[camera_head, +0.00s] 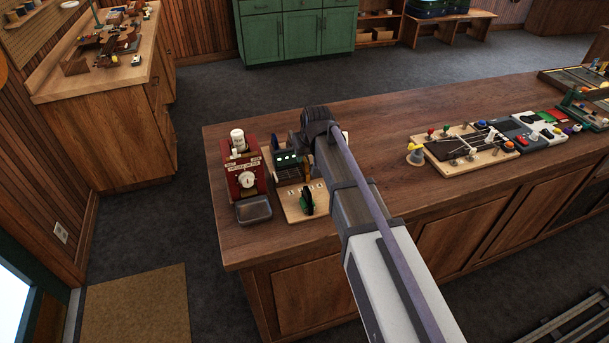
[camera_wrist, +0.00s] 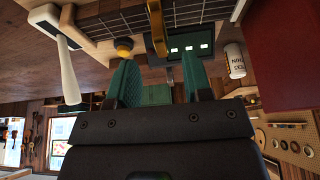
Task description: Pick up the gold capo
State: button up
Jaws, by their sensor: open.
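The gold capo (camera_wrist: 157,28) shows in the wrist view at the top centre, as a narrow gold bar across a fretted dark neck (camera_wrist: 115,22). My gripper (camera_wrist: 160,77) is open, with its two green fingertips apart and nothing visible between them. The capo lies just beyond the tips and lines up with the gap between them.
A red machine (camera_head: 242,172) and a metal tray (camera_head: 254,210) stand left. A string board (camera_head: 465,150) lies right, past clear counter.

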aim_at(305, 160)
jog(key=b+x, duration=0.4)
jog(key=x, duration=0.2)
jog(key=shift+w+f+b, duration=0.1)
jog(key=shift+b, duration=0.25)
jog(key=shift+r, duration=0.25)
grip_shut()
